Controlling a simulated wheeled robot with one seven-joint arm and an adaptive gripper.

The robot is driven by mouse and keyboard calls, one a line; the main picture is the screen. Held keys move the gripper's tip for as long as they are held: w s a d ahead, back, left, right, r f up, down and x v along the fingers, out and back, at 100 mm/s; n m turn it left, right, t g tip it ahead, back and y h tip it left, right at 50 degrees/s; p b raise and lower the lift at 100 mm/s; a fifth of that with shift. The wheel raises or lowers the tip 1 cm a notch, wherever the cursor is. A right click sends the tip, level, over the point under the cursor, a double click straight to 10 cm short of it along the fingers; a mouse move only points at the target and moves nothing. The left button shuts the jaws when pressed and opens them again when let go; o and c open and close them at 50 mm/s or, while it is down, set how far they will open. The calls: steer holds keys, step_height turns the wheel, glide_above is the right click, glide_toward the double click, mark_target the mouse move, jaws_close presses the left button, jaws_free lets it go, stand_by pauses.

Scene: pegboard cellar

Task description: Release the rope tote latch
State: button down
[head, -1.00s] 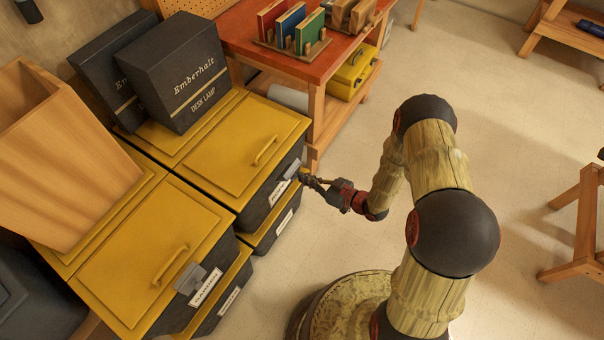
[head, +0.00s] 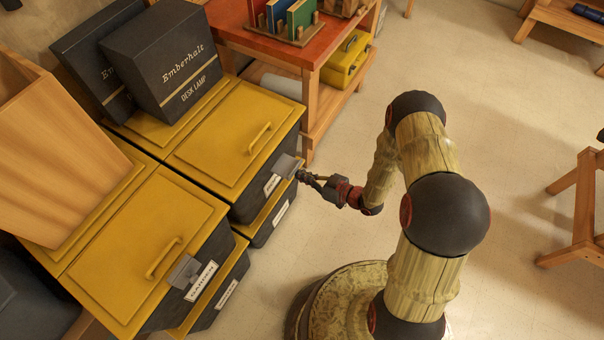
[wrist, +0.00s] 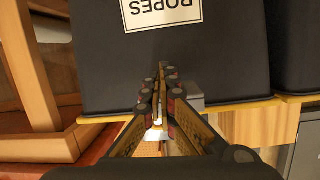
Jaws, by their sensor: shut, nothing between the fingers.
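The rope tote (head: 225,135) is a black bin with a yellow lid, and its "ROPES" label shows upside down in the wrist view (wrist: 162,10). Its grey latch plate (head: 287,166) is at the lid's front edge, above the label, and seems to stick out from the front. In the wrist view the latch (wrist: 193,100) is partly hidden behind my fingers. My gripper (head: 299,175) is shut and empty, with its fingertips close beside the latch. I cannot tell whether they touch it.
A neighbouring yellow-lidded tote (head: 140,245) has a similar latch (head: 184,271). Black desk lamp boxes (head: 165,60) stand on the lids behind. A red-topped bench (head: 235,32) stands beyond the rope tote. The floor (head: 490,130) to the right is open, with a wooden stand (head: 580,215) at the edge.

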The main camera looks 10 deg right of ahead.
steer(key=shift+w+a+f+t+y+b, duration=0.1)
steer(key=shift+f+t+y+b, duration=0.15)
steer(key=shift+f+b, duration=0.25)
steer(key=shift+w+a+f+t+y+b, duration=0.1)
steer(key=shift+f+t+y+b, duration=0.05)
steer(key=shift+f+y+b, duration=0.3)
